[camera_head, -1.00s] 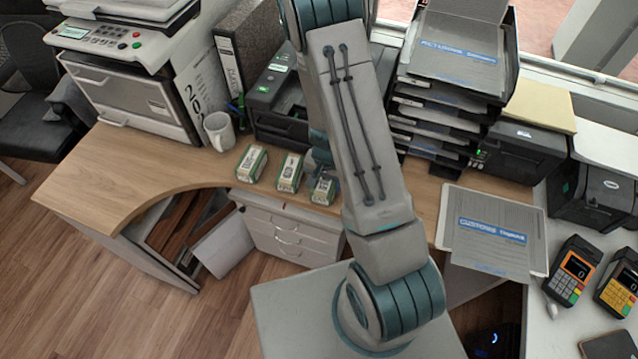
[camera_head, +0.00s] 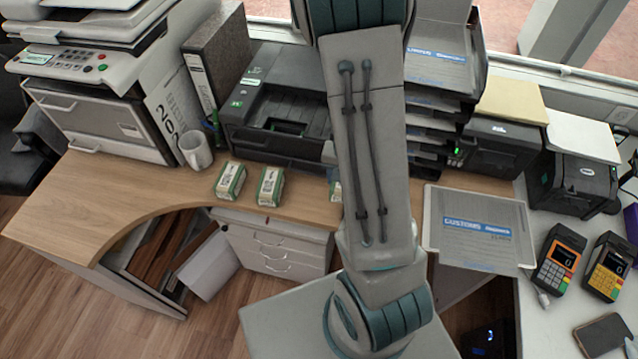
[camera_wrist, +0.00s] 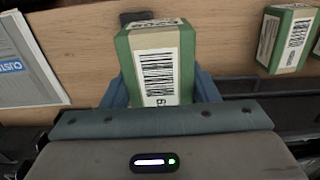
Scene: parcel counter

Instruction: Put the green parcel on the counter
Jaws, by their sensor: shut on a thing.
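The green parcel (camera_wrist: 158,62), a green and white box with a barcode label, sits between the fingers of my gripper (camera_wrist: 160,92) in the wrist view. The gripper is shut on it. In the head view my arm hides most of the held parcel (camera_head: 336,190) and the gripper; only the parcel's left edge shows. How high it is above the wooden counter (camera_head: 130,205) is hard to tell. Two similar green and white parcels stand on the counter to its left, one nearer (camera_head: 270,186) and one farther left (camera_head: 230,180).
A customs clipboard (camera_head: 478,228) lies to the right, with card terminals (camera_head: 558,258) beyond. The counter's left part is clear.

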